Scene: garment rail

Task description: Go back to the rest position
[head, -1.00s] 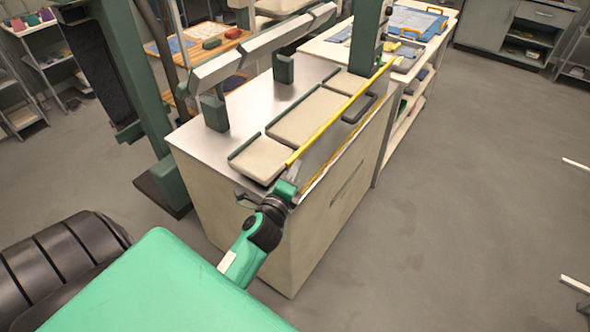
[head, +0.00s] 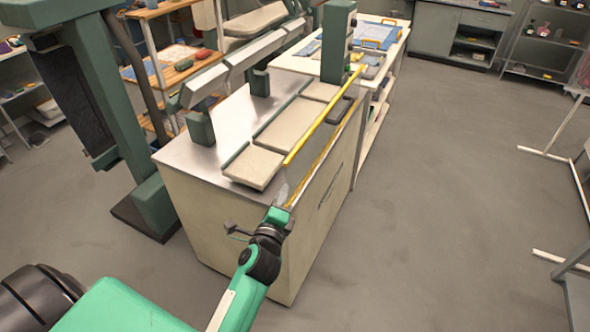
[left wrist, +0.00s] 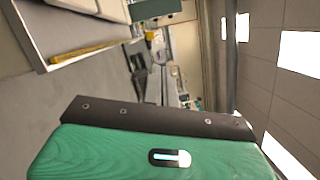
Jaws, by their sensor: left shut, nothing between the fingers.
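My green left arm comes in from the lower left in the head view. My left gripper (head: 283,200) is at the near end of a metal-topped machine (head: 231,120), by the near end of its yellow bars. It is shut and empty; I cannot tell whether it touches the machine. In the left wrist view, a green block with a dark plate fills the bottom, and the fingers do not show. My right gripper is not in view.
The machine carries pale pads (head: 286,125) and a yellow bar (head: 325,115). A white table (head: 394,55) with blue cloth stands behind it. A green post (head: 65,85) is at left. Open floor (head: 440,190) lies right of the machine, with a white rack (head: 545,153) beyond.

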